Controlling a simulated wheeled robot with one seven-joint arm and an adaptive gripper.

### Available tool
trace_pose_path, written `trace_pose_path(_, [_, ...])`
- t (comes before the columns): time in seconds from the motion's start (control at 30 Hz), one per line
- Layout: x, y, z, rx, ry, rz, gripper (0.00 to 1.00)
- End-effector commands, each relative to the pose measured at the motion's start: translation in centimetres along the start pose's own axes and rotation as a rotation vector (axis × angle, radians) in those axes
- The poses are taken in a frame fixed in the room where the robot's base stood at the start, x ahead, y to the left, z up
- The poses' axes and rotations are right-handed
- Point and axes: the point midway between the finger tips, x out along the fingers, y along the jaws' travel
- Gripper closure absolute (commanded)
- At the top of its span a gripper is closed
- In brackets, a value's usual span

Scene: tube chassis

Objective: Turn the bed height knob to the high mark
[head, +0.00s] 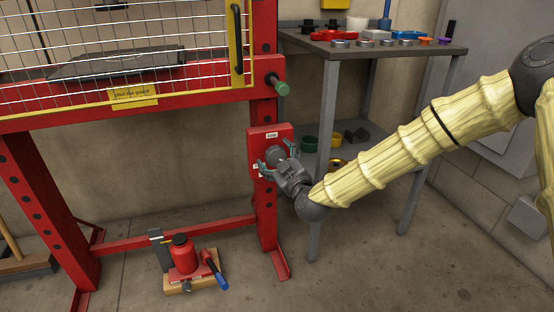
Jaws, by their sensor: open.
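The knob is not clearly visible; my gripper covers the middle of the red control panel (258,134) on the right leg of the red press frame. A small white label (272,135) sits near the panel's top, and a piece of another shows at its left side. The text is too small to read. My gripper (276,158) is in front of the panel with its fingers spread open around a dark round shape, perhaps the knob. I cannot tell whether the fingers touch it.
A green-tipped handle (281,88) sticks out above the panel. A yellow-framed mesh guard (120,40) covers the press bed at the left. A grey shelf table (375,48) with small parts stands behind my arm.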

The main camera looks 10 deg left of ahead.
Motion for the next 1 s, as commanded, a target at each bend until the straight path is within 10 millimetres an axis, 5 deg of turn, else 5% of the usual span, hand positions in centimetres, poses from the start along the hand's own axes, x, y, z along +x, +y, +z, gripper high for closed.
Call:
trace_pose_path(0.13, [-0.02,-0.01,0.00,0.000,0.000,0.000,0.23])
trace_pose_path(0.4, [-0.04,-0.01,0.02,0.000,0.000,0.000,0.66])
trace_pose_path(1.0, [-0.08,0.07,-0.22,0.209,0.013,0.009,0.67])
